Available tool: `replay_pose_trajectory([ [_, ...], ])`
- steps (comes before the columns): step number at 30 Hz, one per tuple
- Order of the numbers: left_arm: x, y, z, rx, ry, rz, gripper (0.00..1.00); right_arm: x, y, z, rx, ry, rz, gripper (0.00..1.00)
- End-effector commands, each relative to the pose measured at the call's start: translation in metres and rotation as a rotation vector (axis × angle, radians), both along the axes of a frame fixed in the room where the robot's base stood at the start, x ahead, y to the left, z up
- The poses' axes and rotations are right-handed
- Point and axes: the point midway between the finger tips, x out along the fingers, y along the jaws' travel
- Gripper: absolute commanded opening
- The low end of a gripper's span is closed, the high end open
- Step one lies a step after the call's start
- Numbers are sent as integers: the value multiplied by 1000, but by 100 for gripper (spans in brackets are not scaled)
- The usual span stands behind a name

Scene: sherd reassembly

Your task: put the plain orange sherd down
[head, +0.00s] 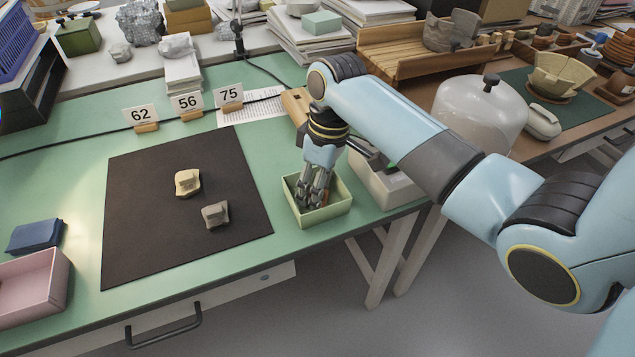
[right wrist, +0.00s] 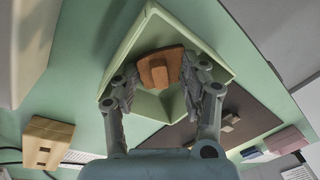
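The plain orange sherd (right wrist: 172,62), with a raised block on its face, is in the pale green tray (right wrist: 205,42), seen in the right wrist view. My right gripper (right wrist: 161,72) reaches down into the tray. Its fingers stand on either side of the sherd, with clear gaps between them and the raised block. In the head view the right gripper (head: 314,192) is inside the tray (head: 333,217) and mostly hides the sherd. I cannot tell whether the sherd rests fully on the tray floor. My left gripper does not show.
Two sherds, one yellowish (head: 187,183) and one grey-brown (head: 215,214), lie on the dark mat (head: 140,240). Number cards (head: 190,103) stand behind it. A pink tray (head: 35,285) is at the left. A whitish box (head: 385,185) stands just right of the green tray, near the table edge.

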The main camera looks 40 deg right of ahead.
Motion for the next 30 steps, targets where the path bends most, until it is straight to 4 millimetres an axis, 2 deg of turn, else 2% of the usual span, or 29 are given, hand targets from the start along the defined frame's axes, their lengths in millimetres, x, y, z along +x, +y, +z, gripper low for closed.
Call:
replay_pose_trajectory([
  [3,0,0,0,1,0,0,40,0,0,0,0,0,0,54],
  [10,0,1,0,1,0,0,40,0,0,1,0,0,0,54],
  [14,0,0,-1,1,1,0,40,1,0,10,0,-4,-1,54],
  [24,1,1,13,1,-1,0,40,-1,-11,86,-3,-4,0,54],
  [30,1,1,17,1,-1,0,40,-1,-16,119,-1,-3,0,54],
])
